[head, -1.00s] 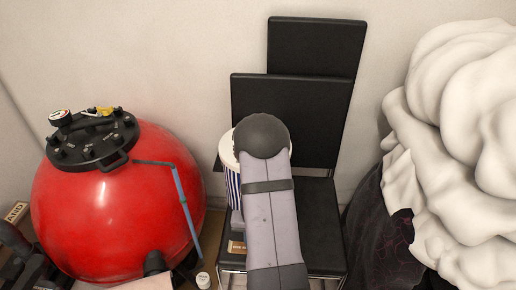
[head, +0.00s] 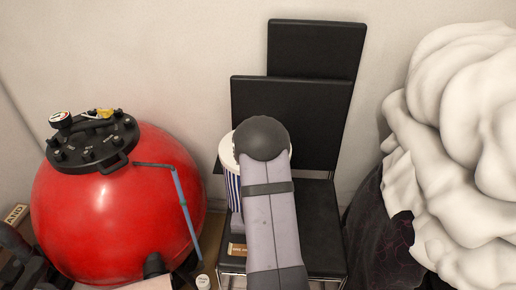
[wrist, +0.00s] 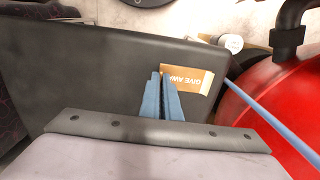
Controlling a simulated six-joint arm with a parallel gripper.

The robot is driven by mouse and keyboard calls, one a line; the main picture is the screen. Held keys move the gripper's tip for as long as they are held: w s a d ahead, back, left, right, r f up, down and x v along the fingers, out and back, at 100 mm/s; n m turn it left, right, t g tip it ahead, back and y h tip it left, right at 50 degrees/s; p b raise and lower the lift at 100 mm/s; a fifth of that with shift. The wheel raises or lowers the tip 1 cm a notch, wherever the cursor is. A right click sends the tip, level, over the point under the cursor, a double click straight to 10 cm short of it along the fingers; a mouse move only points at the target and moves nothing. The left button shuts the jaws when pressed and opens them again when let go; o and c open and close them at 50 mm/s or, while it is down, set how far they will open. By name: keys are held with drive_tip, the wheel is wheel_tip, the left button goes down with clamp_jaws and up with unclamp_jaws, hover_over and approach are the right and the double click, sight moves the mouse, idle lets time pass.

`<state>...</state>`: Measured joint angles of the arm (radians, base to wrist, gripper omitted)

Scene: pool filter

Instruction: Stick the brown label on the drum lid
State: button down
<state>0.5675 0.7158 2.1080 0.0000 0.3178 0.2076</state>
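The brown label (wrist: 195,80) reads "GIVE AWAY" and is at the dark seat's edge in the wrist view. In the head view the label (head: 237,249) is at the seat's front left, partly covered by my arm. My gripper (wrist: 161,76) has two blue fingers, close together, with tips at the label's left end. I cannot tell whether they hold it. My arm hides the fingers in the head view. A blue-and-white striped drum (head: 234,188) stands on the seat, with a pale round drum lid (head: 227,150) partly hidden behind my arm.
A large red tank (head: 110,220) with a black fitted top (head: 92,142) and a blue hose (head: 185,205) stands left. The black chair (head: 320,220) has its backrest behind my arm. A pale bulky heap (head: 455,130) fills the right. A small white bottle (wrist: 232,43) is beyond the label.

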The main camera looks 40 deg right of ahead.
drive_tip(key=shift+s+d+r+p, duration=0.2)
drive_tip(key=shift+r+p, duration=0.7)
drive_tip(key=shift+s+d+r+p, duration=0.15)
drive_tip(key=shift+s+r+p, duration=0.05)
drive_tip(key=shift+r+p, duration=0.7)
idle(0.5)
drive_tip(key=shift+r+p, duration=2.4)
drive_tip(key=shift+r, duration=0.05)
drive_tip(key=w+r+m+p, duration=0.1)
drive_tip(key=w+r+p, duration=0.2)
drive_tip(key=r+p, duration=0.45)
drive_tip(key=w+r+p, duration=0.3)
drive_tip(key=r+p, duration=0.3)
drive_tip(key=r, duration=0.2)
drive_tip(key=w+d+r+p, duration=0.2)
drive_tip(key=d+r+p, duration=0.2)
drive_tip(key=d+r, duration=0.2)
drive_tip(key=w+d+r+n+p, duration=0.1)
drive_tip(key=w+d+r+p, duration=0.1)
drive_tip(key=d+r+p, duration=0.2)
drive_tip(key=d+r, duration=0.2)
drive_tip(key=d, duration=0.1)
drive_tip(key=shift+w+d+r, duration=0.15)
drive_tip(key=shift+w+r, duration=0.25)
drive_tip(key=shift+p, duration=0.3)
